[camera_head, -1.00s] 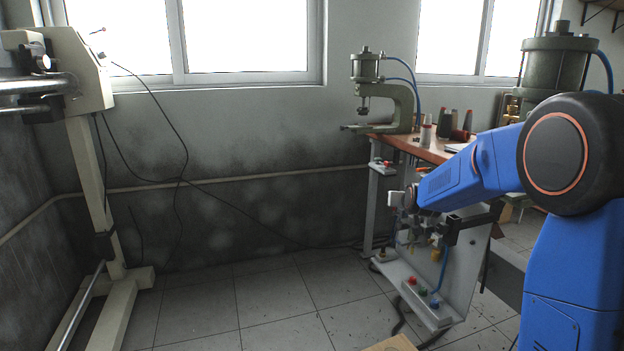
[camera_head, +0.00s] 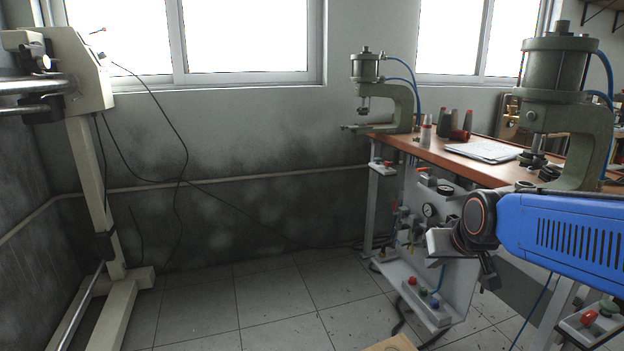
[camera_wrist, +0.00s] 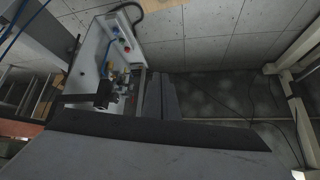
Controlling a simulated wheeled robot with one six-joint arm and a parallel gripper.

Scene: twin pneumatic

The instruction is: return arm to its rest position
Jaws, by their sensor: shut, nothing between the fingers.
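My blue arm (camera_head: 570,235) reaches in from the right edge of the head view, its forearm roughly level. Its dark wrist (camera_head: 478,218) is in front of the white pneumatic panel (camera_head: 458,285) under the workbench. A pale block shows at the wrist's left and a dark part hangs below it; the fingertips cannot be made out there. In the wrist view my gripper (camera_wrist: 161,96) shows as two grey fingers side by side, shut and empty. The panel (camera_wrist: 116,50) shows beyond them, to the left.
A wooden workbench (camera_head: 468,168) carries a green press (camera_head: 403,105) at its far end and a larger press (camera_head: 592,150) nearer. Papers (camera_head: 484,151) and spools lie between. A cream stand (camera_head: 85,170) is at left. The tiled floor (camera_head: 275,310) between is open.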

